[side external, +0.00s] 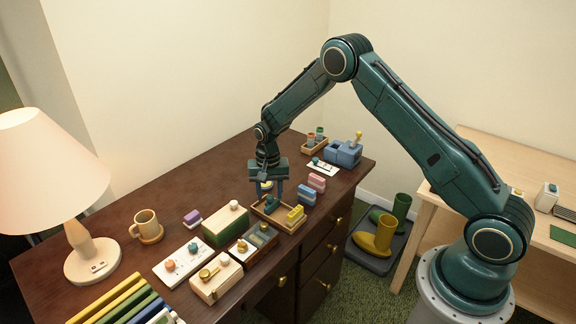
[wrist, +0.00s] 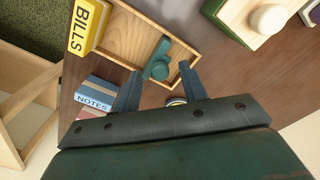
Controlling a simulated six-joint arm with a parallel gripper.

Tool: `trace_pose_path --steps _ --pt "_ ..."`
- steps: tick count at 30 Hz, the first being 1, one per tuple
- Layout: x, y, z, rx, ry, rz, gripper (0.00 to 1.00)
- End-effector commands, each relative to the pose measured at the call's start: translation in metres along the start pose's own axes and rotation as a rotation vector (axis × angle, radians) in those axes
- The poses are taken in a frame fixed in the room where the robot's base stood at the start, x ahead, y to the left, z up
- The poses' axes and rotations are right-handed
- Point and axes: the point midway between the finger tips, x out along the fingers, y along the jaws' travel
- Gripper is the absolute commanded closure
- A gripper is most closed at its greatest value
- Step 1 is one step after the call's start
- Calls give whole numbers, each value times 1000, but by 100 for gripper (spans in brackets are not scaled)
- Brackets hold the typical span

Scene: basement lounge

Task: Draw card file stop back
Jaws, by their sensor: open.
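The card file is a shallow light-wood tray (side external: 264,213) on the dark desk; it also shows in the wrist view (wrist: 125,45). In the side view the stop (side external: 269,202) is partly hidden under my fingers. A yellow block marked BILLS (wrist: 88,27) is at the tray's other end (side external: 295,214). My gripper (side external: 271,193) is open and points down over the tray. In the wrist view its fingertips (wrist: 160,78) lie either side of the knob, apparently not touching it.
Blue NOTES (side external: 306,195) and pink (side external: 317,182) blocks stand right of the tray. A green box with a cream lid (side external: 226,224) and a glass-topped box (side external: 256,240) stand close on the left. A small striped round item (wrist: 177,101) lies behind my fingers.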

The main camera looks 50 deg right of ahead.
Motion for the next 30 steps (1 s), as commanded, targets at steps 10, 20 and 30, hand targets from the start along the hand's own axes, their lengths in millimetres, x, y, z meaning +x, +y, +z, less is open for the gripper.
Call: trace_pose_path --steps 10,20,30 --pt "1 0 0 0 0 0 67" --pt "1 0 0 0 0 0 100" --pt "2 -13 -13 0 1 -1 100"
